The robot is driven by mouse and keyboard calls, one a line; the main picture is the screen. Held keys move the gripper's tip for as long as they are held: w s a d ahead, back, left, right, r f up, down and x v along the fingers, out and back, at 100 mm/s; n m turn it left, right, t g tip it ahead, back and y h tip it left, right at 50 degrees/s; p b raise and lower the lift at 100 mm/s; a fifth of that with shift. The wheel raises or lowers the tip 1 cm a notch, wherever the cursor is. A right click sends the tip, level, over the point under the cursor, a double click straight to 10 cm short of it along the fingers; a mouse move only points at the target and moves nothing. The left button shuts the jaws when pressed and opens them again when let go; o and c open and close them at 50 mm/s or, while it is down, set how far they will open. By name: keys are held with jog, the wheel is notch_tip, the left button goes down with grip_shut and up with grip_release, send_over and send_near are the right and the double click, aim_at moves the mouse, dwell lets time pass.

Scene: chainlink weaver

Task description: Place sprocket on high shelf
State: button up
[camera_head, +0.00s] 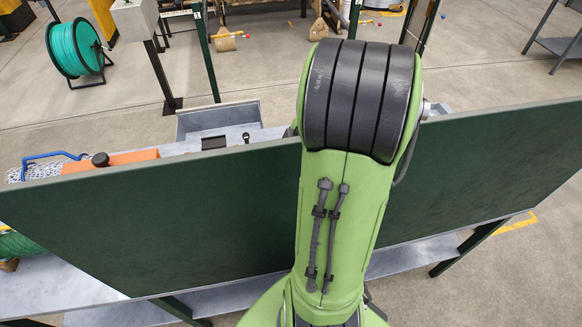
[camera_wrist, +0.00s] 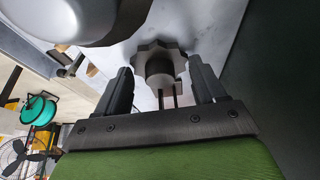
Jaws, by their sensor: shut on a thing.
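In the wrist view my gripper (camera_wrist: 160,85) is shut on the sprocket (camera_wrist: 158,50), a dark grey toothed wheel with a round hub. The sprocket sits between the fingertips, with a pale grey surface (camera_wrist: 212,38) behind it. I cannot tell whether it touches that surface. In the head view my green arm reaches over a dark green panel (camera_head: 150,225), and the gripper and sprocket are hidden. A grey shelf surface (camera_head: 60,285) shows below the panel. Which surface is the high shelf is not clear.
Behind the panel's top edge are a grey tray (camera_head: 218,120), an orange block (camera_head: 110,160) and a blue handle (camera_head: 52,156). A large rounded grey thing (camera_wrist: 75,18) is close to the gripper. A teal reel (camera_head: 75,48) stands on the floor behind.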

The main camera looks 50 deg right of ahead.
jog(key=o, duration=1.6)
jog(key=shift+a, duration=0.25)
jog(key=p+v, duration=0.2)
jog(key=v, duration=0.2)
jog(key=p+v, duration=0.2)
jog(key=v, duration=0.2)
jog(key=w+p+v, duration=0.1)
jog(key=p+v, duration=0.1)
jog(key=v, duration=0.3)
jog(key=shift+a+r, duration=0.25)
